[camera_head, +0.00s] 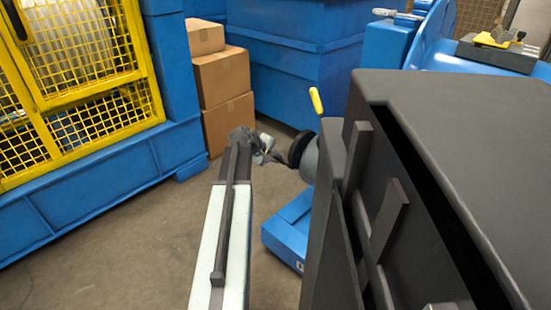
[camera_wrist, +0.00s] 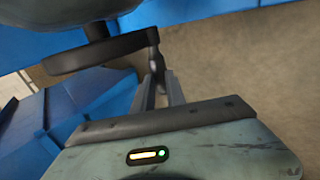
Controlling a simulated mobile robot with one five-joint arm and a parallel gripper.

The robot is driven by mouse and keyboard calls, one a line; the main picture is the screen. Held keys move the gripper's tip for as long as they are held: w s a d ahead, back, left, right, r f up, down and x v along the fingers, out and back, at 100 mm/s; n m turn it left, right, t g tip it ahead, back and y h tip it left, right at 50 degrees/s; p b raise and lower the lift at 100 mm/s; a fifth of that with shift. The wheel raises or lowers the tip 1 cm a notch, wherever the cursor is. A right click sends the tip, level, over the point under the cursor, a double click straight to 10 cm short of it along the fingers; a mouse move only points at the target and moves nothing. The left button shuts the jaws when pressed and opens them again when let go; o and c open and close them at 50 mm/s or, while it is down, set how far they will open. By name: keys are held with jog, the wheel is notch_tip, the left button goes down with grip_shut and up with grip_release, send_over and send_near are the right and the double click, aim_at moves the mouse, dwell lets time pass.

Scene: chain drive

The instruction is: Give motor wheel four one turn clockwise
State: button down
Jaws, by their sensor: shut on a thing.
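A dark hand wheel (camera_head: 301,150) sits on the end of a grey motor (camera_head: 311,163) above a blue base. In the wrist view the wheel (camera_wrist: 92,58) shows edge-on, with a dark grip (camera_wrist: 153,37) at its right end. My gripper (camera_head: 262,148) is at the wheel's left side in the head view. In the wrist view my gripper's fingers (camera_wrist: 157,75) reach up to the grip and are shut on it. The contact is small and partly hidden. No number is readable on the wheel.
A yellow-tipped lever (camera_head: 316,101) stands above the motor. A large dark housing (camera_head: 430,130) fills the right. Cardboard boxes (camera_head: 222,75) and a yellow mesh guard (camera_head: 85,60) stand behind. Grey floor (camera_head: 110,250) is clear at lower left.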

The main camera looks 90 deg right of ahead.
jog(key=c, duration=1.2)
grip_release()
jog(key=shift+w+a+f, duration=0.1)
jog(key=shift+f, duration=0.25)
jog(key=shift+c, duration=0.2)
jog(key=p+v, duration=0.6)
jog(key=v, duration=0.1)
jog(key=shift+w+r, duration=0.25)
jog(key=shift+r, duration=0.05)
